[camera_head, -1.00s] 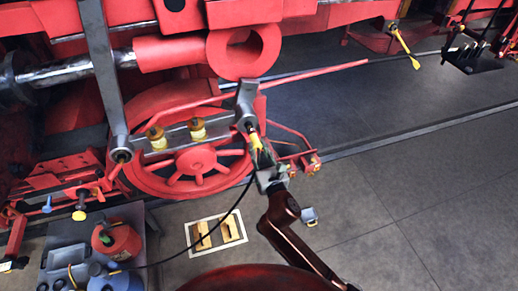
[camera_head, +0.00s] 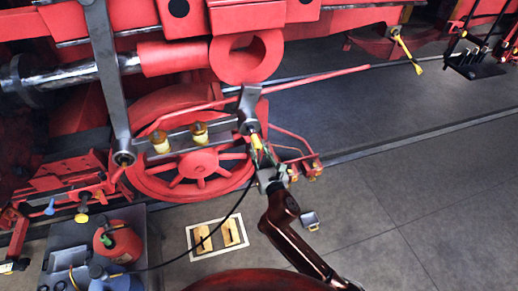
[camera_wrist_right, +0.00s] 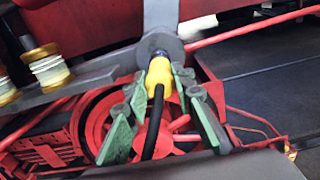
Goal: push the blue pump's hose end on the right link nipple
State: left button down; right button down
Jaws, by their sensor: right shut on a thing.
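The blue pump (camera_head: 118,281) stands at the bottom left in the head view, partly cut off. Its black hose (camera_head: 196,248) runs right and up to my right gripper (camera_head: 264,162). The right gripper's green fingers (camera_wrist_right: 163,108) are shut on the yellow hose end (camera_wrist_right: 159,74). The hose end also shows in the head view (camera_head: 256,143). It points up at the right link nipple (camera_wrist_right: 158,54), under the grey link's round eye (camera_wrist_right: 157,47). Hose end and nipple are in line and look to meet; I cannot tell how far on it is. My left gripper is out of view.
A red can (camera_head: 119,242) stands beside the pump on a grey stand. The red spoked wheel (camera_head: 198,165) and brass-coloured cups (camera_head: 199,133) are left of the gripper. A white-framed board (camera_head: 218,236) lies on the floor. The floor at right is open.

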jog(key=shift+r, duration=0.1)
jog(key=c, duration=1.6)
grip_release()
